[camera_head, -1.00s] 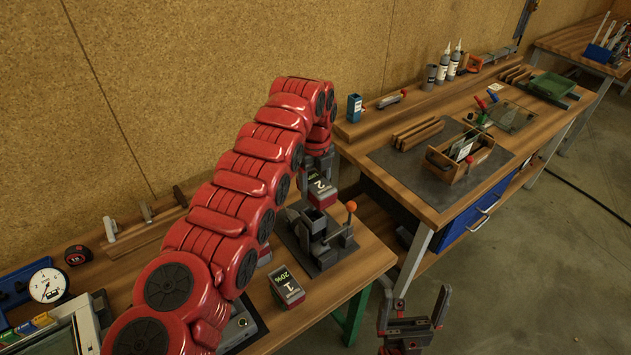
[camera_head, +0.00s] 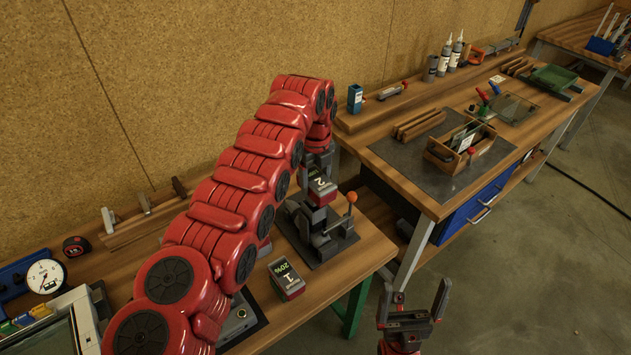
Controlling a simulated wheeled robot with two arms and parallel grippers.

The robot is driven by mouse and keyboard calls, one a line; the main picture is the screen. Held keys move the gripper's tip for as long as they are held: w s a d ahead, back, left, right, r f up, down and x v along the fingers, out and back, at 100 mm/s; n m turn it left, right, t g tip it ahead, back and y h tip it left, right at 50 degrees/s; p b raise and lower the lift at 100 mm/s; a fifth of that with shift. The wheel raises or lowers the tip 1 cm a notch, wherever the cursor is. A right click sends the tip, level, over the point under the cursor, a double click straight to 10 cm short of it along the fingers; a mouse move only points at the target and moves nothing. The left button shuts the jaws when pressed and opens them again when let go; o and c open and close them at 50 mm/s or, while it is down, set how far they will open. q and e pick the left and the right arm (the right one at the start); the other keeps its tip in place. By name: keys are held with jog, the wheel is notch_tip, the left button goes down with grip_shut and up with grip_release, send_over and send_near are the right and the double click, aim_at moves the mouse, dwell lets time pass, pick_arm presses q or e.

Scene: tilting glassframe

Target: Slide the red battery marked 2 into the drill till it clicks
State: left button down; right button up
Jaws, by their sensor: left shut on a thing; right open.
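The red battery marked 2 (camera_head: 322,192) is in my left gripper (camera_head: 318,172), which is shut on it. It is over the top of a dark grey upright holder (camera_head: 322,232), apparently with the drill's handle, on a flat plate on the near bench. The battery overlaps the holder's top in the picture; whether it touches or has entered is unclear. My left arm hides part of the bench. My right gripper (camera_head: 412,308) is open and empty, low at the right of the near bench.
Another red battery marked 1 (camera_head: 287,279), its display reading 20%, stands left of the holder. The holder has an orange-knobbed lever (camera_head: 351,198). A second bench (camera_head: 420,190) with a wooden box (camera_head: 461,152) stands to the right. A gap separates the benches.

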pick_arm(q)
jog(key=shift+b, duration=0.55)
dwell(1.0)
jog(key=shift+f+b, duration=1.5)
jog(key=shift+f, duration=1.25)
grip_release()
jog(key=shift+r, duration=0.2)
notch_tip(320, 180, up, 6)
jog(key=shift+d+f+b, duration=0.15)
jog(key=shift+b, duration=0.45)
notch_tip(320, 180, up, 11)
jog(key=p, duration=1.1)
